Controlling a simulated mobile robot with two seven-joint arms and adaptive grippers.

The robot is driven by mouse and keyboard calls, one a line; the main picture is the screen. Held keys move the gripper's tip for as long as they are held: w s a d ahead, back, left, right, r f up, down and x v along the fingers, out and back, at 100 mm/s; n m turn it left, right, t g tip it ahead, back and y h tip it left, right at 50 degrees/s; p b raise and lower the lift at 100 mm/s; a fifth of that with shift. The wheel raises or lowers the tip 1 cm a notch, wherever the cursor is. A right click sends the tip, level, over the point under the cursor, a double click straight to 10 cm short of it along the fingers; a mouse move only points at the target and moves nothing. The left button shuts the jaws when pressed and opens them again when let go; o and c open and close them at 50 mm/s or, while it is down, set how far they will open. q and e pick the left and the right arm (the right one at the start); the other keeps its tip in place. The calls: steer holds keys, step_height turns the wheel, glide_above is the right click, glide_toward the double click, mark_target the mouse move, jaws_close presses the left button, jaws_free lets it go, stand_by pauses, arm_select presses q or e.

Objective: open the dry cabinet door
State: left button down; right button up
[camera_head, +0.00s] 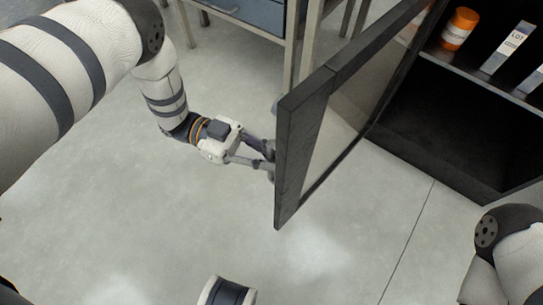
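The dry cabinet door (289,160) has a dark frame and a clear pane. It stands swung wide open, away from the dark cabinet (455,150), whose inside shows at the right. My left gripper (269,161) is at the door's free edge, on its outer, left side. Its two fingers are spread with a gap between them, and the tips reach up to the door frame. The door partly hides the tips, and no handle can be made out, so contact is unclear. My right gripper is out of view.
An orange bottle (459,28) and white boxes labelled LOT (508,47) stand on the cabinet shelf. A metal-framed bench with a blue drawer (250,15) is at the back. The grey floor (150,220) left of and in front of the door is clear.

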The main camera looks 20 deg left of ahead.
arm_select(q)
steer(key=shift+s+a+f, duration=0.1)
steer(key=shift+s+f, duration=0.1)
steer(key=c, duration=1.8)
jaws_free()
steer(key=shift+o, duration=0.7)
steer(key=shift+r, duration=0.15)
steer(key=shift+w, duration=0.1)
steer(key=a, duration=1.2)
steer(key=shift+w, duration=0.3)
